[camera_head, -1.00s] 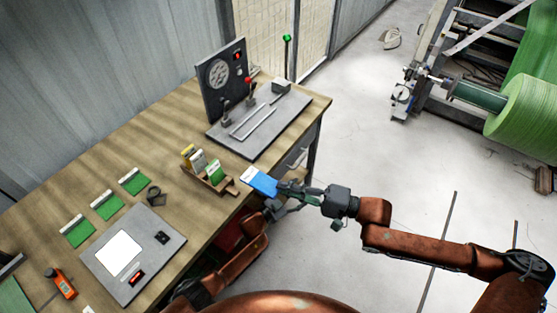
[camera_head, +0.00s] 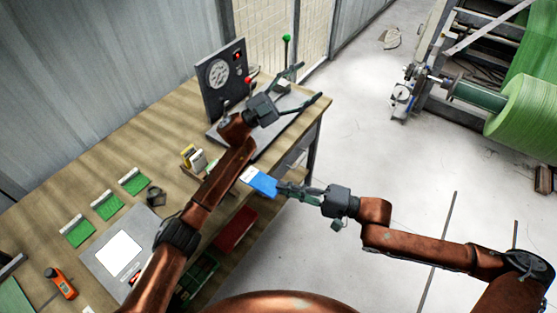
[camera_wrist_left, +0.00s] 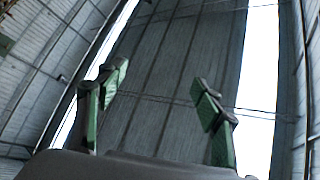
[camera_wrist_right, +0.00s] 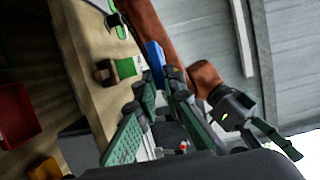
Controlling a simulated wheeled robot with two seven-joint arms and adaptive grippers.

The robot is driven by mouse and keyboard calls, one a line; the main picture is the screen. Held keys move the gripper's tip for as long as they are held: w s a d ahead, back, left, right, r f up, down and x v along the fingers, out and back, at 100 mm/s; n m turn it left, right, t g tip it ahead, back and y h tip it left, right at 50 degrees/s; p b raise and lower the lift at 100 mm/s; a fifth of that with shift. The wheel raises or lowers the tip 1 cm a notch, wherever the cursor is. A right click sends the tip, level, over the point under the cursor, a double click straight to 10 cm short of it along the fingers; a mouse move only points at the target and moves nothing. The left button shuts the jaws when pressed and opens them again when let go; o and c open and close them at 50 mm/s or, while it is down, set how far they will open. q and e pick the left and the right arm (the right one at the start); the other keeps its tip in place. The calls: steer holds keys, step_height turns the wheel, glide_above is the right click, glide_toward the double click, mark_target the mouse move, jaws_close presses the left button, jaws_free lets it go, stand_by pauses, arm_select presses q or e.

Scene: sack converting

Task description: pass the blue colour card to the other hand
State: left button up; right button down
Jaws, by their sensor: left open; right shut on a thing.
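The blue colour card (camera_head: 261,182), with a white end, is held out just past the table edge by my right gripper (camera_head: 281,188), which is shut on its near end. In the right wrist view the blue card (camera_wrist_right: 155,58) shows edge-on beyond the green-padded fingers (camera_wrist_right: 155,88). My left gripper (camera_head: 311,82) is open and empty, above and to the right of the card, over the grey panel base. In the left wrist view its fingers (camera_wrist_left: 160,82) are spread wide with only wall and ceiling behind them.
A wooden card holder (camera_head: 190,172) with a few cards stands on the table (camera_head: 150,140), partly hidden by my left forearm. A gauge stand (camera_head: 222,82) with levers is behind. Green swatches (camera_head: 106,205) and a grey board (camera_head: 98,264) lie at left.

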arm_select(q)
step_height(320, 180, up, 6)
steer(key=s+m+g, duration=0.2)
steer(key=m, duration=0.1)
steer(key=s+d+r+m+g+y, duration=0.2)
steer(key=s+d+r+m+g, duration=0.1)
steer(key=s+d+m+g, duration=0.65)
steer(key=s+d+f+m+y, duration=0.2)
steer(key=s+m+y, duration=0.15)
steer(key=s, duration=0.25)
steer(key=s+d+f+m+g+y, duration=0.1)
steer(key=s+d+f+m+y, duration=0.15)
steer(key=s+m, duration=0.25)
steer(key=s+d+f+m+y, duration=0.1)
steer(key=s+f+m+y, duration=0.25)
steer(key=s, duration=0.25)
steer(key=m+t+y, duration=0.8)
steer(key=m+y, duration=0.5)
steer(key=y, duration=0.2)
glide_toward(263, 182)
steer(key=x, duration=0.8)
steer(key=shift+r, duration=0.1)
steer(key=shift+c, duration=0.4)
